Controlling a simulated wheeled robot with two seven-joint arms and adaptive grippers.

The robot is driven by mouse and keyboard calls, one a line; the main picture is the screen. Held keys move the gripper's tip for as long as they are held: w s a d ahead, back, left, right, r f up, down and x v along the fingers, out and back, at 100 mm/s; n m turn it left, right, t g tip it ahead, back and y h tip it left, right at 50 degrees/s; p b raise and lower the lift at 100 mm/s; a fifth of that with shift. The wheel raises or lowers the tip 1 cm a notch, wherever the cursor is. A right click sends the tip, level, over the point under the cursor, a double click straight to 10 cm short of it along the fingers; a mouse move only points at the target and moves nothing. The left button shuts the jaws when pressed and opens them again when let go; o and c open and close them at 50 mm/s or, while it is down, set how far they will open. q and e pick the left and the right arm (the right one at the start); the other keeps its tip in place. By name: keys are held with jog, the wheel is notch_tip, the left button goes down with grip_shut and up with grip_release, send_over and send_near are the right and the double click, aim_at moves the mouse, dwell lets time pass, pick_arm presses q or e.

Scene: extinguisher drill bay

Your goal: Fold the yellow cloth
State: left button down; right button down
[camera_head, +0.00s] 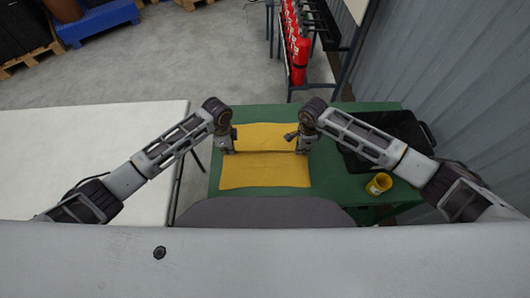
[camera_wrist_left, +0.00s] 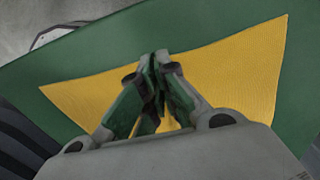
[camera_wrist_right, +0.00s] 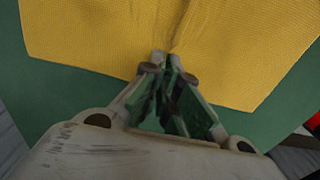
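The yellow cloth (camera_head: 265,174) lies on the green table (camera_head: 340,189), with a raised ridge or edge running across its middle between my grippers. My left gripper (camera_head: 228,149) is at the cloth's left side; in the left wrist view its fingertips (camera_wrist_left: 160,62) are together on the cloth (camera_wrist_left: 235,65). My right gripper (camera_head: 302,148) is at the right side; in the right wrist view its fingertips (camera_wrist_right: 168,62) are together, with creases in the cloth (camera_wrist_right: 90,30) running from them. Both appear shut on the cloth; the pinched fabric is mostly hidden.
A yellow cup (camera_head: 379,184) stands on the table at the right front. A black tray (camera_head: 405,128) lies at the right back. A white table (camera_head: 80,140) is to the left. Red extinguishers (camera_head: 298,55) stand on a rack behind, beside a corrugated wall (camera_head: 450,80).

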pick_arm(q)
jog(key=shift+r+p, duration=0.15)
jog(key=shift+p, duration=0.15)
pick_arm(e)
jog(key=shift+r, duration=0.2)
